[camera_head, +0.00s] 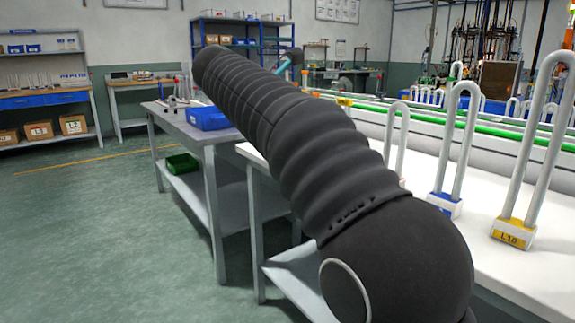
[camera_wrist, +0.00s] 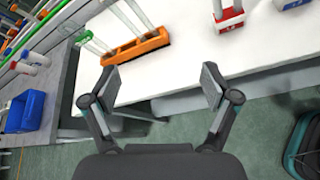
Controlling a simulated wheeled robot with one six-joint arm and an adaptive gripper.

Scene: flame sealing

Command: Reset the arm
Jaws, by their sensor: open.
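My gripper (camera_wrist: 158,88) shows in the wrist view with its two fingers spread wide apart and nothing between them. It is over the front edge of a white table (camera_wrist: 190,62), with grey-green floor below. In the head view my dark, ribbed arm stretches from the lower right to the upper left and hides part of the tables behind it. The gripper itself is mostly hidden there.
U-shaped glass tubes on a blue base (camera_head: 444,205) and a yellow base (camera_head: 512,234) stand on the white table. An orange holder (camera_wrist: 136,47) and a red base (camera_wrist: 229,21) lie near the gripper. A blue bin (camera_head: 208,118) sits on the grey table. The floor at left is clear.

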